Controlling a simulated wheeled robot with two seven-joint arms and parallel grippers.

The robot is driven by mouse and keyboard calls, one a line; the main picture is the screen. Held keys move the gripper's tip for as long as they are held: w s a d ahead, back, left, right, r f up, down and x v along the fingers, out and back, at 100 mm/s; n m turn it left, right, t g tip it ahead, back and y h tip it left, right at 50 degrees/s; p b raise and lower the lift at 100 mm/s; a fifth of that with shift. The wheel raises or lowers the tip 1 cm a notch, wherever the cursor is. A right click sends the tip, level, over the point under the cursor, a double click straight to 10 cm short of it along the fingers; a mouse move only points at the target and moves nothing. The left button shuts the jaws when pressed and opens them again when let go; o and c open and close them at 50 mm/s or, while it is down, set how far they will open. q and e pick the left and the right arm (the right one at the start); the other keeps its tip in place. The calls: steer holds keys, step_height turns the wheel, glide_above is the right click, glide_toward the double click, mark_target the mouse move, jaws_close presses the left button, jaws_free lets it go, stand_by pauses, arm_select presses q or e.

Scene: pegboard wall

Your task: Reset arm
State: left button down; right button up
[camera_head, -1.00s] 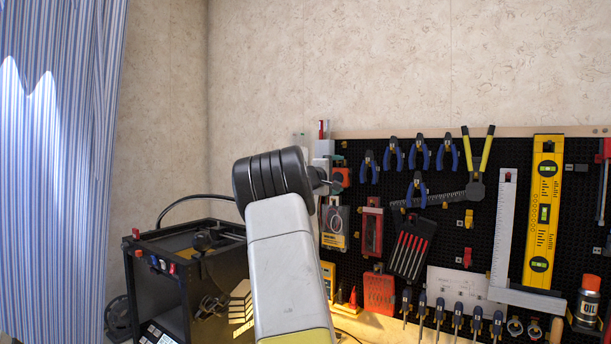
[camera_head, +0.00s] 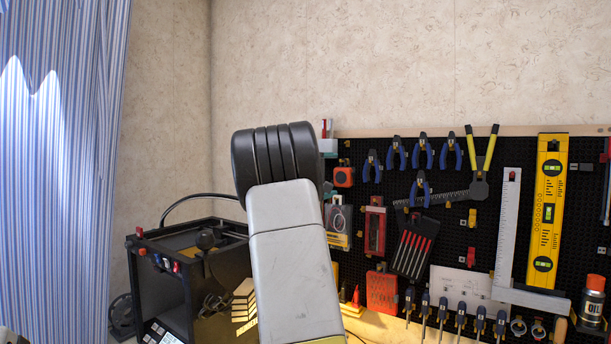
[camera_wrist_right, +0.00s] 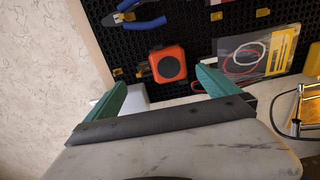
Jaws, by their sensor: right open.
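My right arm (camera_head: 293,235) rises from the bottom middle of the head view, a white link ending in a black ribbed joint. It hides part of the pegboard's left edge. In the right wrist view my right gripper (camera_wrist_right: 160,82) is open, with two green fingers apart and nothing between them. The fingers point toward the pegboard (camera_wrist_right: 195,25). An orange-and-black tape measure (camera_wrist_right: 168,65) shows beyond the gap between the fingers. My left gripper is not in view.
The pegboard (camera_head: 385,225) holds several pliers, a yellow level (camera_head: 549,200) and a metal square (camera_head: 507,230). A black open-fronted box (camera_head: 160,285) stands left of my arm. A striped curtain (camera_head: 60,170) hangs at far left. The wall above is clear.

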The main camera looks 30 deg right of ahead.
steer(key=s+a+f+m+g+y, duration=0.2)
steer(key=s+a+f+m+y, duration=0.35)
steer(key=s+f, duration=0.7)
steer(key=s+a+f+y, duration=0.3)
steer(key=s+a, duration=0.4)
steer(key=a, duration=0.4)
steer(key=s+a+f+y, duration=0.2)
steer(key=s+a+y, duration=0.3)
steer(key=s+a, duration=0.3)
steer(key=s+a+f+y, duration=0.3)
steer(key=s+a, duration=0.5)
steer(key=a, duration=0.7)
steer(key=shift+s+f+n+y, duration=0.15)
steer(key=shift+f+n+y, duration=0.2)
steer(key=shift+y, duration=0.5)
